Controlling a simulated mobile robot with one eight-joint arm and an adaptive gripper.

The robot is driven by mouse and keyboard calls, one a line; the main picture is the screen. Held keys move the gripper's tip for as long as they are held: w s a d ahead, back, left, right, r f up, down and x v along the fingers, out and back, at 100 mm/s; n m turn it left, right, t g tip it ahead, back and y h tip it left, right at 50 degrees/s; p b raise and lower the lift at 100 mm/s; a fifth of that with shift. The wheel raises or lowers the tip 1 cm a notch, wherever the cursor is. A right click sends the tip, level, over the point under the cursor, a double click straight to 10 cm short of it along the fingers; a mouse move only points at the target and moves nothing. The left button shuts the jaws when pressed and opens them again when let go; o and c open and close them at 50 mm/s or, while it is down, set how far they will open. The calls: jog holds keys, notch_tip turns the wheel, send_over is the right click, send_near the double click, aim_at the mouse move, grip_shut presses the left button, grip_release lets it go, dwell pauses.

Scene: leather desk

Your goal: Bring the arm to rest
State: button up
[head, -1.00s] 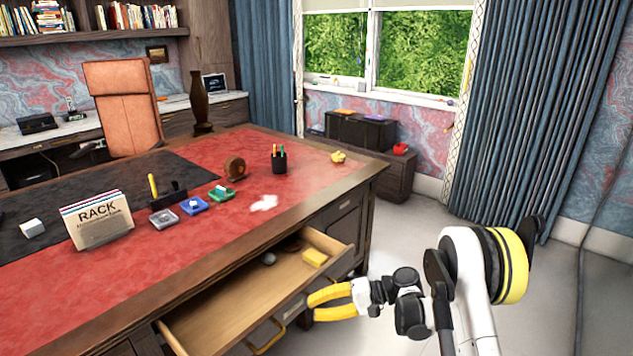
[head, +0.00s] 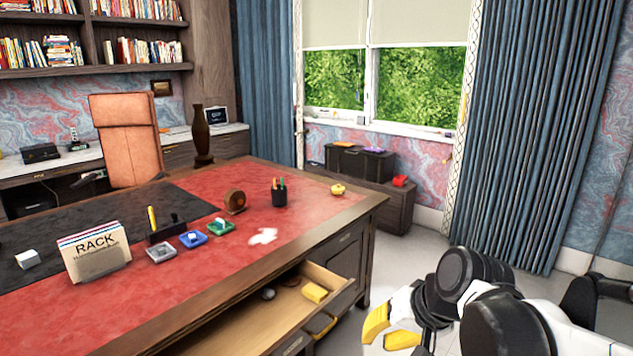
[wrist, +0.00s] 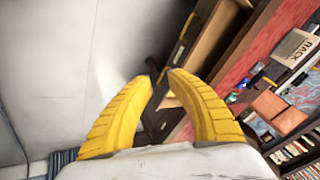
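My gripper (head: 389,330) is at the lower right of the head view, to the right of the desk and apart from the open drawer. Its yellow fingers also show in the wrist view (wrist: 161,82), where they stand apart with nothing between them. My arm is folded beside it at the lower right of the head view. The desk (head: 330,222) has a red leather top, and its drawer (head: 232,330) is pulled out. A yellow block (head: 314,292) and a dark rounded thing (head: 268,294) lie in the drawer.
On the desk are a rack (head: 93,254), a pen cup (head: 279,192), small coloured trays (head: 193,239), a brown round thing (head: 235,201) and a yellow thing (head: 338,189). A low cabinet (head: 385,205) stands below the window. Pale floor lies between desk and curtain (head: 525,140).

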jog(key=s+d+n+t+h, duration=0.1)
jog(key=s+d+t+h, duration=0.1)
jog(key=s+d, duration=0.5)
jog(key=s+h, duration=0.1)
jog(key=s, duration=0.3)
jog(key=shift+d+h, duration=0.15)
jog(key=shift+h, duration=0.25)
